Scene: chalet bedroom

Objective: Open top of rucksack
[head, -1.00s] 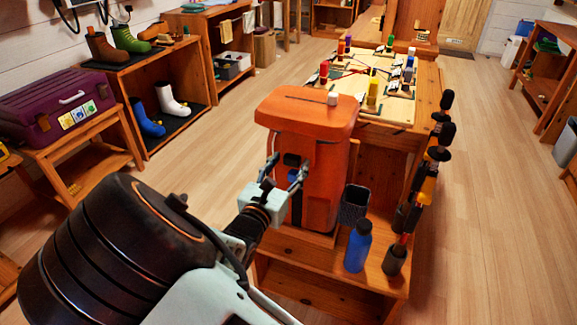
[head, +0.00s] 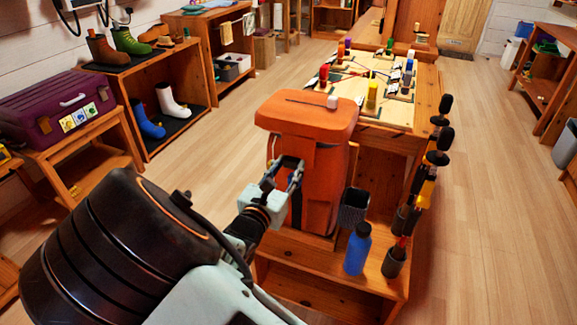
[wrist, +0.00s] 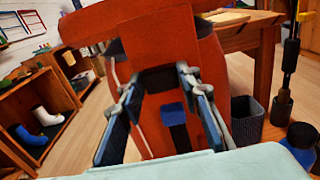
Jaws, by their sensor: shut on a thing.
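The orange rucksack (head: 327,180) stands upright on the low front shelf of a wooden bench. Its lid (head: 305,113) lies over the top, with a dark line and a small white piece on it. My gripper (head: 285,172) is at the rucksack's front, below the lid. In the wrist view its two fingers flank a black buckle piece (wrist: 159,79) at the lower end of the front flap, and the gripper (wrist: 158,80) is shut on it. A blue tab (wrist: 174,115) on a black strap shows just below, between the fingers. The exact finger contact is hard to see.
A dark ribbed cup (head: 354,207) and a blue bottle (head: 357,248) stand close on the rucksack's right. Tools hang along the bench's right side (head: 430,165). A board with coloured pegs (head: 375,85) lies behind. Open floor (head: 200,155) lies to the left.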

